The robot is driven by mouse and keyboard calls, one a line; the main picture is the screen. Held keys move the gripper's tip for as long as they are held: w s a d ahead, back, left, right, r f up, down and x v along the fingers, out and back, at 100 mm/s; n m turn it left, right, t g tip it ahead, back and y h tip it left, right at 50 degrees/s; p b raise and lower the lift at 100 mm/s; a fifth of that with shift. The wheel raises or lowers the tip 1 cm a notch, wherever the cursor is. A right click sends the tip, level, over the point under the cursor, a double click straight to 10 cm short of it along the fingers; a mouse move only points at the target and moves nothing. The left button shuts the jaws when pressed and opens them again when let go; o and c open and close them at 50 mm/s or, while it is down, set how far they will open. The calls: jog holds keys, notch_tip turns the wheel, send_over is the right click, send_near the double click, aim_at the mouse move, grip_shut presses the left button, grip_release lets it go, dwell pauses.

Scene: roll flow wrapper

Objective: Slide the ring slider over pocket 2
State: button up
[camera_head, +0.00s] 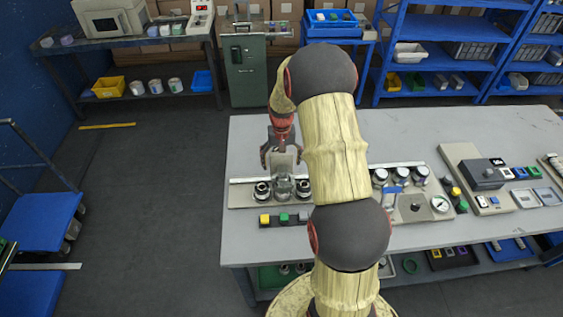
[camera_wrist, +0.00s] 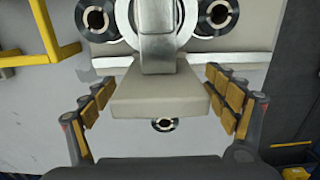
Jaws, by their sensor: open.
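The ring slider has a pale block-shaped handle (camera_wrist: 155,100) and a grey upright arm (camera_wrist: 158,45) that leads to a light ring, partly cut off at the top of the wrist view. In the head view the slider (camera_head: 284,187) is at the middle of a pale plate, between a left pocket (camera_head: 262,190) and a right pocket (camera_head: 304,186), both dark-rimmed. The pocket under it is mostly hidden, and I cannot read pocket numbers. My gripper (camera_head: 282,157) is above the slider. In the wrist view my gripper (camera_wrist: 160,88) is open, its fingers on both sides of the handle with gaps.
Yellow, green and grey buttons (camera_head: 284,218) stand in front of the plate. A panel with a gauge (camera_head: 440,204) and several jars (camera_head: 380,176) is to the right, partly behind my arm. The tabletop (camera_head: 245,140) behind left is clear.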

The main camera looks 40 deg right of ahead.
notch_tip(320, 180, up, 12)
jog(key=shift+r, duration=0.1)
dwell(0.5)
dwell(0.5)
